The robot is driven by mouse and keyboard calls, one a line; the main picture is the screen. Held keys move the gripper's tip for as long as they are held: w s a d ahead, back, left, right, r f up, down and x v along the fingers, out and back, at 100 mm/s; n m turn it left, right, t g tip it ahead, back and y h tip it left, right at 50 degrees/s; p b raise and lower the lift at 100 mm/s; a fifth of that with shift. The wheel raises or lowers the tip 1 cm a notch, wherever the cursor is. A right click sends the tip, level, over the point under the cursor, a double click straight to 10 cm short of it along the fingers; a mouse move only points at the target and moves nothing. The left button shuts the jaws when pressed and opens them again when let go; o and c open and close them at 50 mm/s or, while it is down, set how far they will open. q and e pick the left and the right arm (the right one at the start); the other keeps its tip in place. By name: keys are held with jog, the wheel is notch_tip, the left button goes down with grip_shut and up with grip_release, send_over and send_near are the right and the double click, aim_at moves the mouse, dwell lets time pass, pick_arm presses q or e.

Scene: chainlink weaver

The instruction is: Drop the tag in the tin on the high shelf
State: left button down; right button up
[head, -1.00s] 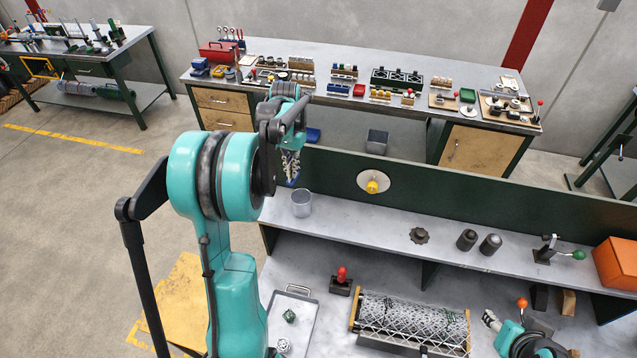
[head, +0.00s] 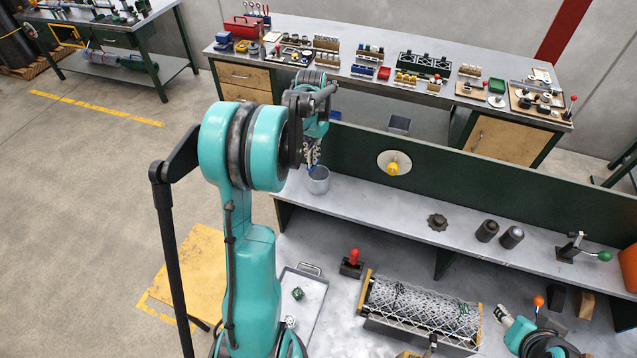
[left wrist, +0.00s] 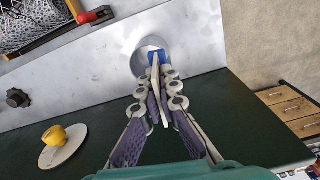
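The grey tin (head: 319,185) stands at the left end of the high shelf (head: 375,205). My left gripper (head: 313,160) is over the tin in the head view, its fingers pointing down. In the left wrist view the fingers (left wrist: 158,68) come together on the blue tag (left wrist: 157,57). The tag shows in front of the tin's round opening (left wrist: 141,58), seemingly at or just above the rim; the exact height is unclear. My right gripper (head: 501,313) is low at the bench's right side, away from the tin; its finger opening is too small to judge.
A dark green panel (head: 450,185) rises behind the shelf, with a yellow knob on a pale disc (head: 393,168). A black star knob (head: 437,222) and two dark cylinders stand farther right. A wire mesh roll (head: 420,308) lies below. The shelf around the tin is clear.

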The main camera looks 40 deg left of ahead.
pick_arm(q)
jog(key=c, duration=1.6)
grip_release()
jog(key=shift+c, duration=0.2)
jog(key=shift+r, duration=0.1)
notch_tip(320, 180, up, 12)
jog(key=shift+f, duration=0.1)
